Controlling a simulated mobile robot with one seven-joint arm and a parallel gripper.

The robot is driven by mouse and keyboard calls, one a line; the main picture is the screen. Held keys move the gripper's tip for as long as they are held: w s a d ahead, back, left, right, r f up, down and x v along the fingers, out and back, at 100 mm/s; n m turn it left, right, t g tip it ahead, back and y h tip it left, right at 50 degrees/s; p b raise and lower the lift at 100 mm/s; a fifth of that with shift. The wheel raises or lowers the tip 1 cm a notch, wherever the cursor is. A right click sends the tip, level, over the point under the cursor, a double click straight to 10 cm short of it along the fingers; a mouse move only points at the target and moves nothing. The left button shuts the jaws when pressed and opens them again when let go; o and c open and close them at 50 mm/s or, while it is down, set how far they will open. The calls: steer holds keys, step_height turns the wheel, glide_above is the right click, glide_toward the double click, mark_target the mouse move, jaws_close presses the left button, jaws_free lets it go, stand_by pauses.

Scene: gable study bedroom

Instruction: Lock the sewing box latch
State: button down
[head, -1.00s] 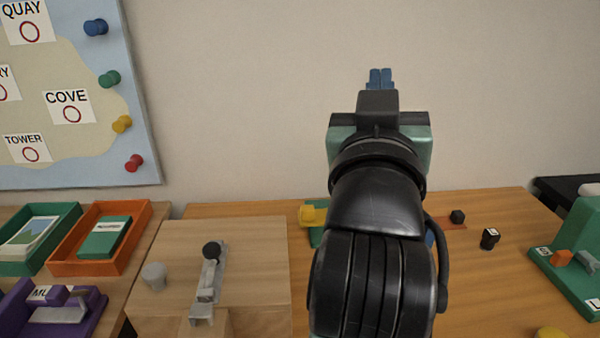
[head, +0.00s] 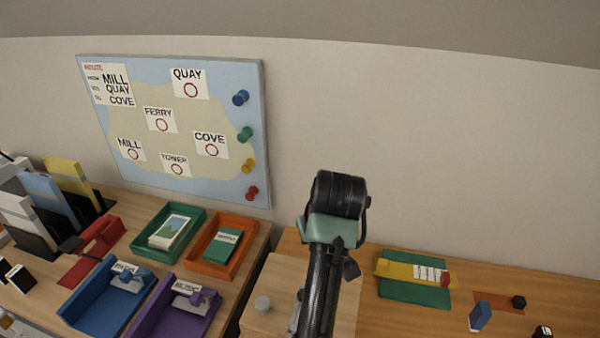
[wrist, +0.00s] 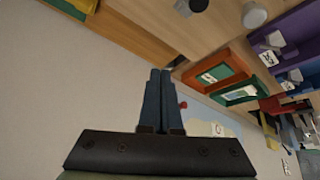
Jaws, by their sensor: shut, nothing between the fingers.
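The sewing box, taken to be the pale wooden box (head: 262,322), stands on the desk at the lower middle of the head view, with a grey round knob (head: 262,304) on top. Its grey metal latch (head: 295,312) is mostly hidden behind my arm. The wrist view shows the box top (wrist: 220,35) upside down along the upper edge, with the grey knob (wrist: 255,15) and part of the latch cut off by the frame. My gripper (wrist: 160,74) is shut and empty, its blue fingers together, in the air apart from the box. Its fingers are hidden in the head view.
An orange tray (head: 252,224), a green tray (head: 137,238), a blue bin (head: 84,297) and a purple bin (head: 180,322) stand left of the box. A green mat with a yellow piece (head: 400,267) lies to its right. A map board (head: 262,80) is on the wall behind.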

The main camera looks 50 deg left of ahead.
steer(key=s+g+p, duration=0.1)
steer(key=s, duration=0.1)
steer(key=s+a+n+g+h+p, duration=0.1)
steer(key=s, duration=0.1)
steer(key=shift+f, duration=0.15)
steer(key=x, duration=1)
steer(key=shift+f, duration=0.1)
steer(key=d, duration=0.1)
steer(key=s+d+p, duration=0.1)
steer(key=shift+d, duration=0.35)
steer(key=shift+s+d, duration=0.15)
steer(key=shift+d, duration=0.4)
steer(key=shift+p, duration=0.3)
